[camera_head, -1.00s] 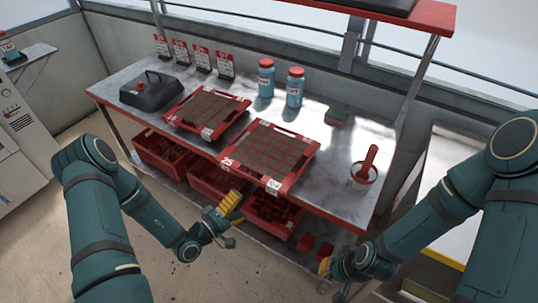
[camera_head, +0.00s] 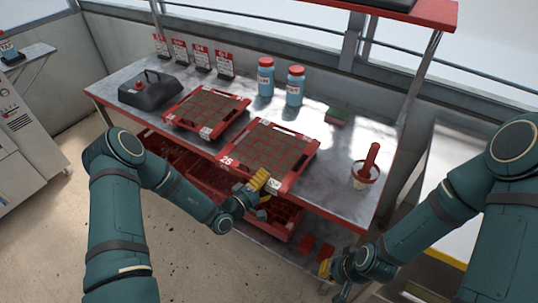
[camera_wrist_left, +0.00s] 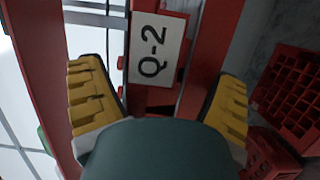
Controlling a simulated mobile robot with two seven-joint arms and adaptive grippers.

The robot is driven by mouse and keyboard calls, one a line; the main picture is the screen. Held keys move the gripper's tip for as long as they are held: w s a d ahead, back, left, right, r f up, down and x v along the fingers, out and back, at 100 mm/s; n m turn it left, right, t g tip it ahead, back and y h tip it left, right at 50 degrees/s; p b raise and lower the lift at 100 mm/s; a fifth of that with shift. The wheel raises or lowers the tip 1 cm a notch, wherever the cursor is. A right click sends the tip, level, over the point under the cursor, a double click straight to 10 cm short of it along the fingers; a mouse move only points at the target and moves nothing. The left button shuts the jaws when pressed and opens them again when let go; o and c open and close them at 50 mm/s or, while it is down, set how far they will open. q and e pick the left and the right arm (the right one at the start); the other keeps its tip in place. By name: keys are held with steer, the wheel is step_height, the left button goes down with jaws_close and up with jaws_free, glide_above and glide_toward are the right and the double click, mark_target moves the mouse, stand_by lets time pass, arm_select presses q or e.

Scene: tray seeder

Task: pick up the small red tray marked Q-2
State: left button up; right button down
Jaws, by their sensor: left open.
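The small red tray (camera_head: 302,168) lies near the front of the bench, its brown cells facing up. In the left wrist view its white Q-2 label (camera_wrist_left: 158,47) sits on the red front part, between and beyond my fingers. My left gripper (camera_head: 263,188) is at the tray's front edge, close to its label. In the wrist view the left gripper (camera_wrist_left: 158,102) is open, one yellow finger on each side of the label. Contact cannot be told. My right gripper (camera_head: 328,268) hangs low at the bench's front right, its jaws too small to read.
A similar red tray (camera_head: 168,117) lies to the left, with a black-lidded box (camera_head: 150,95) beyond it. Two blue bottles (camera_head: 265,82) stand behind. Red crates (camera_head: 205,182) fill the lower shelf.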

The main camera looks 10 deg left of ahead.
arm_select(q)
steer(key=shift+r, duration=0.15)
steer(key=c, duration=1.4)
steer(key=shift+r, duration=0.1)
